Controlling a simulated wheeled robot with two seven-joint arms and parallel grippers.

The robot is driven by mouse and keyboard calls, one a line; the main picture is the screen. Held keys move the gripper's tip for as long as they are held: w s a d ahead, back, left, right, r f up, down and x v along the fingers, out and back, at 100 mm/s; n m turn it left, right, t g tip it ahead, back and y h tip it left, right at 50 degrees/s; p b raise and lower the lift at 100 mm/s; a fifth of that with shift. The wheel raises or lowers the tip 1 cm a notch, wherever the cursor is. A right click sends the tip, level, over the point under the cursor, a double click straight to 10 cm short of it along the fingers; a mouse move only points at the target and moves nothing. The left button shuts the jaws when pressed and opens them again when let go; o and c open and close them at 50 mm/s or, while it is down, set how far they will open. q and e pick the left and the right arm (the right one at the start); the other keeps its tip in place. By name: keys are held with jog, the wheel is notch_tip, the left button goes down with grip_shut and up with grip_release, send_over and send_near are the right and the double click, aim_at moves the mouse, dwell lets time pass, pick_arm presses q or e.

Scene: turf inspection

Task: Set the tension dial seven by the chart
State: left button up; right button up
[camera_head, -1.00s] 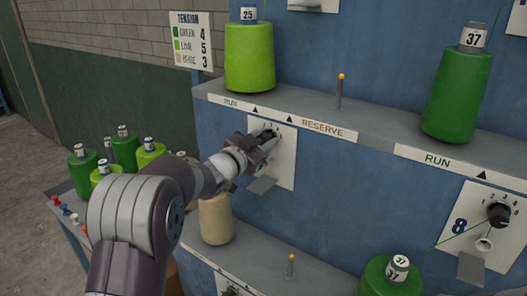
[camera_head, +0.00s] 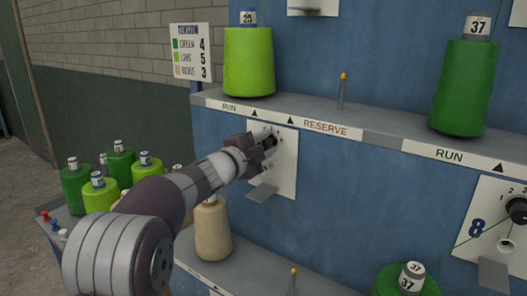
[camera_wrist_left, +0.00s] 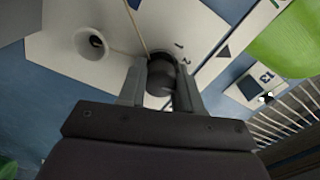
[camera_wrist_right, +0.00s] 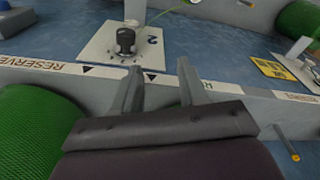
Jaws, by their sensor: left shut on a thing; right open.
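A white dial plate (camera_head: 286,165) is below the lime cone (camera_head: 248,62) marked 25. My left gripper (camera_head: 268,139) is at this plate and hides its dial and number. In the left wrist view, my left gripper (camera_wrist_left: 161,90) is shut on the dark dial knob (camera_wrist_left: 161,73). The scale is partly covered. My right gripper (camera_wrist_right: 157,82) is open and empty, in front of a shelf edge in the right wrist view.
Another plate numbered 8 (camera_head: 478,228) with a black dial is at the right. A green cone (camera_head: 465,88) stands above it. Cones and pegs crowd a cart (camera_head: 50,213) at lower left. A plate numbered 2 (camera_wrist_right: 152,48) with a dial is beyond my right gripper.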

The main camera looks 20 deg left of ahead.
pick_arm(q)
jog(key=shift+m, duration=0.5)
jog(key=o, duration=1)
jog(key=shift+o, duration=0.2)
jog(key=shift+d, duration=0.1)
jog(key=shift+s, duration=0.15)
jog(key=b+v, duration=0.2)
jog(key=v, duration=1)
jog(key=shift+s, duration=0.25)
